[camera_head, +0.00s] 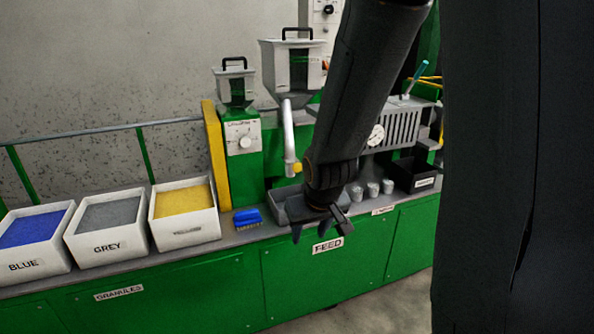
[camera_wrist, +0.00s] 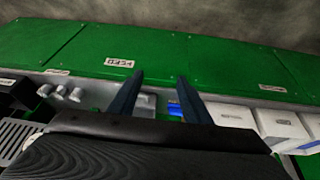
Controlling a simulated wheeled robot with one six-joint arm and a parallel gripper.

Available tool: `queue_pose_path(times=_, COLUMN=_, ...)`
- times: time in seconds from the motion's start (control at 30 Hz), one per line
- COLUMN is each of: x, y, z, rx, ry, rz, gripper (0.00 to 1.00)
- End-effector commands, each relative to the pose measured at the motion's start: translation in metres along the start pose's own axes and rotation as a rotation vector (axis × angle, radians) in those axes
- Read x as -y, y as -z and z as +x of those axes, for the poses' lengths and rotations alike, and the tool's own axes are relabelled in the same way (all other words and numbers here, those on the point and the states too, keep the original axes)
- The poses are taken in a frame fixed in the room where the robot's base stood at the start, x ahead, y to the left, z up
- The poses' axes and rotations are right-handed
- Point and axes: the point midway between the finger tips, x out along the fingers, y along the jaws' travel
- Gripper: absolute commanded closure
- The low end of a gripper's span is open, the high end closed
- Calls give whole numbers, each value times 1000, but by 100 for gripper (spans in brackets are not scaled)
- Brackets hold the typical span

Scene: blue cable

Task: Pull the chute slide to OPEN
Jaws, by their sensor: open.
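The white chute pipe (camera_head: 288,130) comes down from the larger hopper (camera_head: 291,68) in the head view. At its lower end is a small yellow part (camera_head: 296,168), which may be the slide; I cannot read an OPEN mark. My gripper (camera_head: 311,232) is open and empty, pointing down near the front edge of the bench by the FEED label (camera_head: 327,245). It is below and to the right of the yellow part, apart from it. In the wrist view the two fingers (camera_wrist: 160,78) are spread with nothing between them. The chute does not show there.
Under the chute is a grey tray (camera_head: 283,203), partly hidden by my arm. A blue brush (camera_head: 247,217) lies left of it. Bins of blue (camera_head: 32,230), grey (camera_head: 108,214) and yellow (camera_head: 183,203) granules stand left. Metal cups (camera_head: 372,190) and a black box (camera_head: 414,177) stand right.

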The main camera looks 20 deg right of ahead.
Motion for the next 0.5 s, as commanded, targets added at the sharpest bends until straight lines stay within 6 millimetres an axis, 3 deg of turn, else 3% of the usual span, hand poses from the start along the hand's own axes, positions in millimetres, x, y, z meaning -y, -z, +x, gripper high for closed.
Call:
queue_pose_path(times=0.03, x=-7, y=18, z=17, rx=-66, ry=-4, rz=1, gripper=56)
queue_pose_path(times=0.2, x=-25, y=84, z=52, rx=-333, ry=-7, rz=-5, gripper=56)
queue_pose_path(times=0.5, x=-52, y=170, z=78, rx=-802, ry=20, rz=-10, gripper=56)
